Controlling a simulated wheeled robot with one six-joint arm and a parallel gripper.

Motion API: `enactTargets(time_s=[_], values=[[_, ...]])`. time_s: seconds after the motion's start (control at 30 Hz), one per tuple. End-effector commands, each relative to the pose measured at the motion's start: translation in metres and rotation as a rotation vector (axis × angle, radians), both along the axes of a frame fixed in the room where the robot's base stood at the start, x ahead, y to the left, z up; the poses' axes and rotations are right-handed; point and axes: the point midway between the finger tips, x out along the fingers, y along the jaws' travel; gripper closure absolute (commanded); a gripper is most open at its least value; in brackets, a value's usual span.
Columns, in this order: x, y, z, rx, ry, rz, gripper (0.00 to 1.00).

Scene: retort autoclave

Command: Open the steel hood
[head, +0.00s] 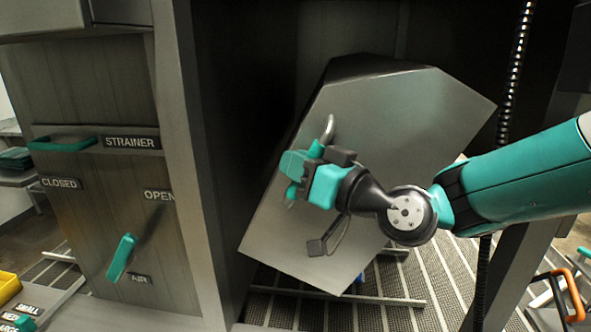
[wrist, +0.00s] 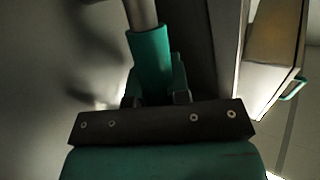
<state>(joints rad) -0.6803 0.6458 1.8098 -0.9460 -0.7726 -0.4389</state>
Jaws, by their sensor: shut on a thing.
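The steel hood (head: 400,115) is a large grey metal box with angled faces, in the middle of the head view. It sits tilted inside the dark machine frame. A bent metal bar handle (head: 330,126) stands out from its front face. My gripper (head: 308,166) is at this handle, with its teal fingers shut around the bar. The fingers and wrist hide the handle's lower part.
At left, a panel has a teal STRAINER handle (head: 62,143) and a teal lever (head: 121,258) below the OPEN label. A frame post (head: 197,180) stands between panel and hood. Slatted flooring (head: 405,280) lies below. A black coiled cable (head: 512,70) hangs at right, near my arm.

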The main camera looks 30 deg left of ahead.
Motion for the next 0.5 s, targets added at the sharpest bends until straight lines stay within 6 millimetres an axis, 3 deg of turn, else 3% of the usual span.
enactTargets(time_s=[0.1,0.13,0.17,0.5], values=[[0.0003,-0.0004,0.0002,0.0,0.001,-0.001,1.0],[0.0003,-0.0004,0.0002,0.0,0.001,-0.001,0.81],[0.0003,-0.0004,0.0002,0.0,0.001,-0.001,0.74],[0.0006,-0.0005,-0.0002,-0.001,0.001,-0.002,0.73]])
